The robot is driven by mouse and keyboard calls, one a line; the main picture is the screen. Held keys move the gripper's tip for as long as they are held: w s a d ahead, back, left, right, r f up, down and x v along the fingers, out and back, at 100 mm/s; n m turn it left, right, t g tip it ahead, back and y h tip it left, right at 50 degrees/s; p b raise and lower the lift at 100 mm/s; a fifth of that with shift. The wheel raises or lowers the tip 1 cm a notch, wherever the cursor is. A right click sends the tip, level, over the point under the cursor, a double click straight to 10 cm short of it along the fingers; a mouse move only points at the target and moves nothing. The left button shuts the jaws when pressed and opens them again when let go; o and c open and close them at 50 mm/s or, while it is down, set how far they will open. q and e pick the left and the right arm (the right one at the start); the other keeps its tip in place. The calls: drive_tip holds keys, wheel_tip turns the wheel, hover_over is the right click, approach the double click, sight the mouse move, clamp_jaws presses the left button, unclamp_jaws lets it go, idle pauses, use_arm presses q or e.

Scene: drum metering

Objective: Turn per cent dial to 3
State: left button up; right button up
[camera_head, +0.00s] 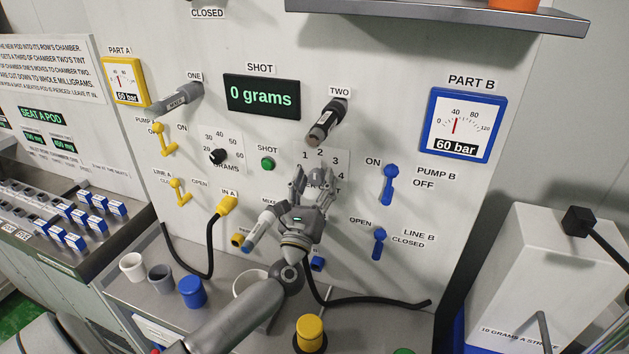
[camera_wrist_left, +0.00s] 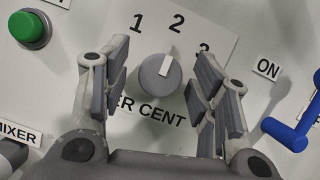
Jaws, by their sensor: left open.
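The per cent dial is a round grey knob (camera_wrist_left: 160,77) with a white pointer mark, seen in the left wrist view. Its pointer is turned up and slightly right, towards the 2. The dial's plate (camera_head: 343,159) shows 1, 2, 3 and 4 in the head view, where my gripper hides the knob. My left gripper (camera_head: 312,178) is open in front of the dial. In the left wrist view its fingers (camera_wrist_left: 160,85) stand on either side of the knob, with a gap on both sides. My right gripper is not in view.
The green shot button (camera_head: 267,164) is left of the dial. The blue pump B lever (camera_head: 389,184) and line B lever (camera_head: 379,243) are to its right. Cups and a yellow-capped item (camera_head: 310,333) stand on the bench below.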

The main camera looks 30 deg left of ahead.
use_arm(q)
drive_tip(key=shift+c, duration=0.4)
drive_tip(key=c, duration=0.9)
drive_tip(key=shift+c, duration=0.2)
drive_tip(key=shift+m, duration=0.5)
drive_tip(key=shift+f+m+h+b, duration=0.1)
drive_tip(key=shift+m+h+b, duration=0.45)
drive_tip(key=shift+m, duration=0.25)
drive_tip(key=shift+m+t+h, duration=0.3)
drive_tip(key=shift+m+h, duration=0.55)
drive_tip(key=shift+m, duration=0.35)
drive_tip(key=m+h, duration=0.1)
drive_tip(key=m, duration=0.2)
drive_tip(key=shift+m+h+b, duration=0.3)
drive_tip(key=shift+h+b, duration=0.05)
drive_tip(key=shift+h, duration=0.05)
drive_tip(key=shift+a+m+h, duration=0.1)
drive_tip(key=shift+m+h, duration=0.9)
drive_tip(key=shift+m, duration=1)
